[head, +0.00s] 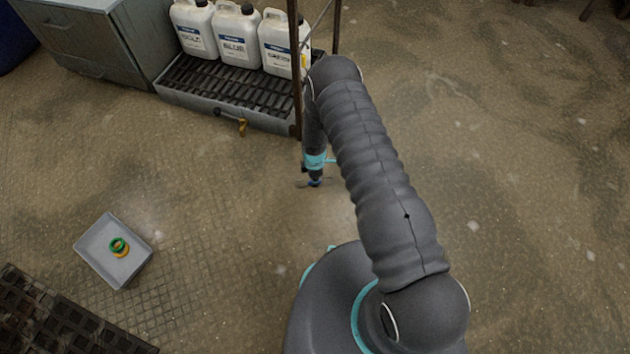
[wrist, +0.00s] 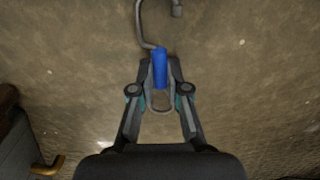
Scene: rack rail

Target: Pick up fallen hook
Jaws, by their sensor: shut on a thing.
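The hook is a bent grey metal rod (wrist: 141,20) with a blue sleeve (wrist: 160,68). In the wrist view the bent rod reaches up to the top edge, and a grey loop shows below the sleeve between the fingers. My gripper (wrist: 160,80) is shut on the blue sleeve, with one finger on each side. In the head view my gripper (head: 315,180) is low over the floor, and a little of the hook shows beside it. I cannot tell whether the hook touches the floor.
A grated tray (head: 225,92) with several white jugs (head: 237,35) stands behind my gripper, with a rusty post (head: 296,70) at its right corner. A brass tap (head: 242,127) sticks out in front. A grey bin (head: 95,248) holding green and yellow rings is at left. Floor at right is clear.

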